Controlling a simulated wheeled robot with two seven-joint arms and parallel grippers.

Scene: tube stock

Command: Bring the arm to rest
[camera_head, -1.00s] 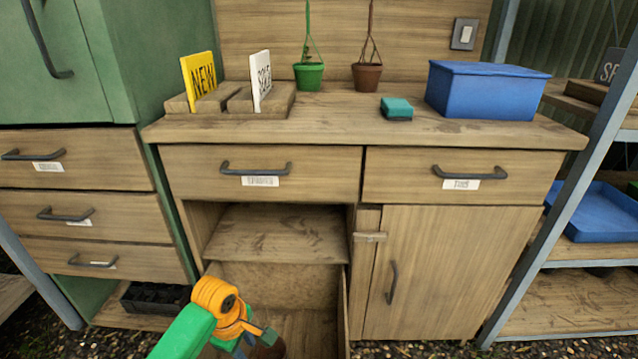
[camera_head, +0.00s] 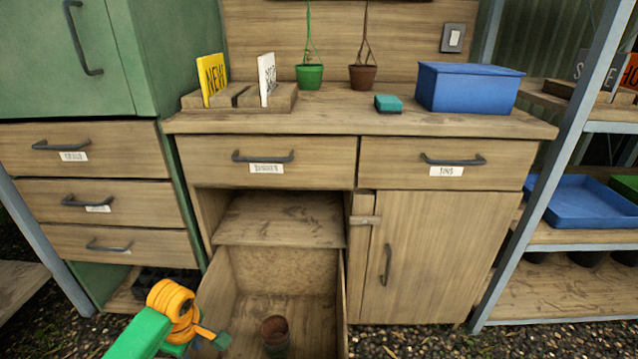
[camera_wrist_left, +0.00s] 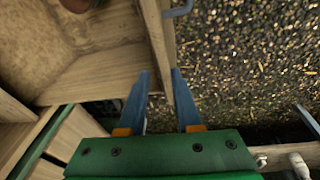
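My left arm (camera_head: 172,300), green and orange, comes in at the lower left of the head view, in front of the open lower drawer. In the left wrist view my left gripper (camera_wrist_left: 161,80) has its two blue fingers apart with nothing held. The drawer's wooden side wall (camera_wrist_left: 158,40) lines up with the gap between the fingers; I cannot tell how far it is from them. A brown pot (camera_head: 275,335) stands inside the drawer (camera_head: 312,310). Part of the pot also shows in the left wrist view (camera_wrist_left: 76,5). My right gripper is not in view.
The workbench (camera_head: 340,119) holds a blue box (camera_head: 468,88), a teal block (camera_head: 388,104) and signs in a wooden holder (camera_head: 240,97). Gravel (camera_head: 400,343) lies clear before the closed door (camera_head: 440,255).

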